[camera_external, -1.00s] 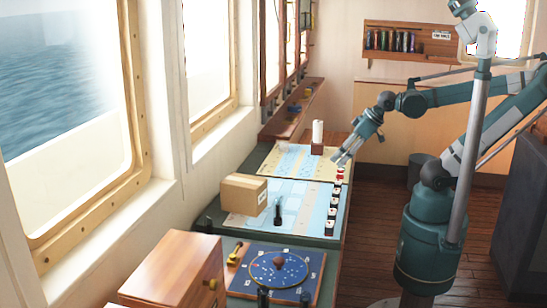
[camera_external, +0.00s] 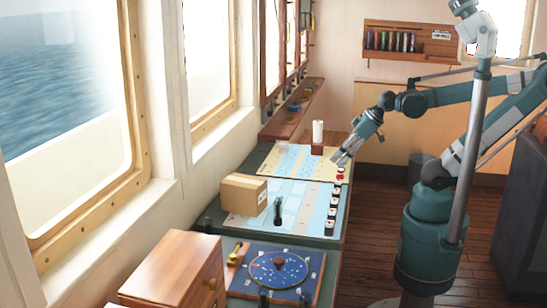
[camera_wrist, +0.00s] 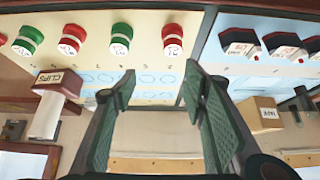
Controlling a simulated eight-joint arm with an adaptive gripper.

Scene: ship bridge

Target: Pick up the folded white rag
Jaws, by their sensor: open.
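My gripper (camera_external: 341,160) hangs over the far right edge of the chart console in the external view. In the wrist view my gripper (camera_wrist: 159,82) is open, with its two green pads wide apart and nothing between them. I cannot make out a folded white rag in either view. A white upright roll (camera_external: 318,131) stands at a small brown block at the back of the console. In the wrist view a white roll (camera_wrist: 46,116) shows by the brown block marked CLIPS (camera_wrist: 58,82).
A cardboard box (camera_external: 244,194) and a dark upright object (camera_external: 278,211) stand on the nearer chart. Red and green round pieces (camera_wrist: 121,38) and dark labelled pieces (camera_wrist: 240,45) line the console edge. A blue dial board (camera_external: 278,268) and wooden cabinet (camera_external: 172,268) are nearer.

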